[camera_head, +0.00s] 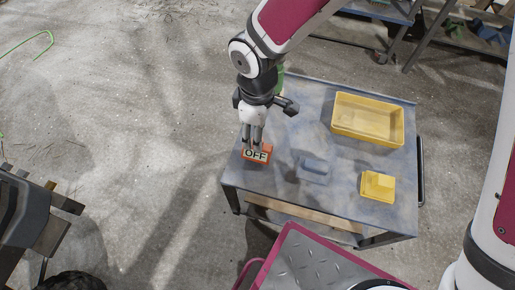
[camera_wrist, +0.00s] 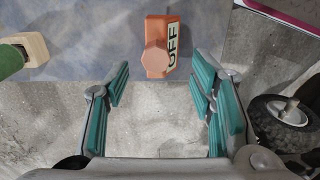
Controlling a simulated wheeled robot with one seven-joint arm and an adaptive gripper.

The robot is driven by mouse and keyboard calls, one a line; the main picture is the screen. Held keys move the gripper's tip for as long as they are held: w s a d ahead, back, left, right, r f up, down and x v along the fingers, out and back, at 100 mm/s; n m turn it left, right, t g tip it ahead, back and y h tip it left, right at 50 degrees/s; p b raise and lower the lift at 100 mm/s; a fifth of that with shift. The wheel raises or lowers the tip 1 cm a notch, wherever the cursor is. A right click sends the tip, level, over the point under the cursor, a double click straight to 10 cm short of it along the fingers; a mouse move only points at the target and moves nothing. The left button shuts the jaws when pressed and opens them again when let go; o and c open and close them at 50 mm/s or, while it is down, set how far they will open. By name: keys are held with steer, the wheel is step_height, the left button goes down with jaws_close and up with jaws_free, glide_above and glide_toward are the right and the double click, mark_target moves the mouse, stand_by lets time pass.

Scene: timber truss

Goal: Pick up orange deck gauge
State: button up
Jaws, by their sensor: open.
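The orange deck gauge (camera_head: 257,154) is a small orange block with a white label reading OFF. It sits near the left edge of the grey table top (camera_head: 290,185). In the wrist view the gauge (camera_wrist: 156,60) shows a raised orange knob, and it lies ahead of the fingers, between their lines. My gripper (camera_head: 253,140) points down close above the gauge in the head view. In the wrist view my gripper (camera_wrist: 163,90) is open, with its teal finger pads wide apart and nothing between them. Whether a finger touches the gauge cannot be told.
A large yellow tray (camera_head: 368,138) and a small yellow box (camera_head: 378,186) stand on the right of the table. A blue-grey object (camera_head: 314,168) is at the middle. A green item with a wooden block (camera_wrist: 33,48) is at the wrist view's left. Concrete floor lies beyond the table edge.

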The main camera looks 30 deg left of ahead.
steer(key=f, duration=0.1)
steer(key=f+b, duration=0.1)
steer(key=f, duration=0.1)
steer(key=f+b, duration=0.1)
steer(key=f, duration=0.1)
steer(key=shift+w, duration=0.25)
jaws_close()
